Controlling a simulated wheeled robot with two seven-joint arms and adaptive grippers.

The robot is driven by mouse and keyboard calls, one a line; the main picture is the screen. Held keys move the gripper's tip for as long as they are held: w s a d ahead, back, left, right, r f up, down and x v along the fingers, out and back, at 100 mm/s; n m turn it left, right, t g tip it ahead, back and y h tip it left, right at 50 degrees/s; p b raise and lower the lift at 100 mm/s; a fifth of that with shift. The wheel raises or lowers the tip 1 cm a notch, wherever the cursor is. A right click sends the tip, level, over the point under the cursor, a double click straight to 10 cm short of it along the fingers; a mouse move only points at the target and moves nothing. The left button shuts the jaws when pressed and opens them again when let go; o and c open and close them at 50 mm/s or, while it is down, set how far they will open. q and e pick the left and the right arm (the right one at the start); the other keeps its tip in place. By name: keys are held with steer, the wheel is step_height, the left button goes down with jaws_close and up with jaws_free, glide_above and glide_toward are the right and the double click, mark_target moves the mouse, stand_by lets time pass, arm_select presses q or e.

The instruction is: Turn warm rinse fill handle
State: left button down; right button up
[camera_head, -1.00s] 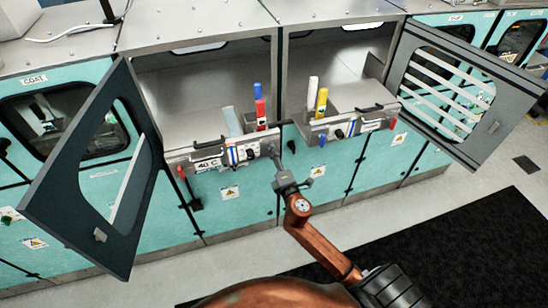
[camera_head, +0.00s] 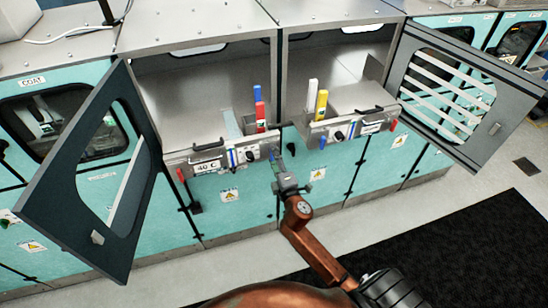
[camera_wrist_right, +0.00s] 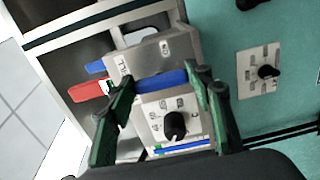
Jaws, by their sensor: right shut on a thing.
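The front control panel (camera_head: 222,160) marked 40 C sits below the left open compartment. My right gripper (camera_head: 280,170) is at the right end of this panel. In the right wrist view my right gripper (camera_wrist_right: 160,97) has its green fingers on either side of a blue handle (camera_wrist_right: 161,80) and is shut on it. The handle lies across the panel just above a black knob (camera_wrist_right: 175,124) in that view. A label naming the handle is not readable. My left gripper is not in view.
Red (camera_head: 261,118) and blue upright pieces stand behind the panel; white and yellow (camera_head: 321,103) ones stand to the right. An open door (camera_head: 60,190) stands at left and another (camera_head: 408,88) at right. A dark mat (camera_head: 450,240) covers the floor.

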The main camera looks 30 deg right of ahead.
steer(key=o, duration=1.2)
steer(key=shift+c, duration=0.2)
steer(key=shift+s, duration=0.1)
steer(key=v, duration=1.1)
steer(key=shift+s, duration=0.35)
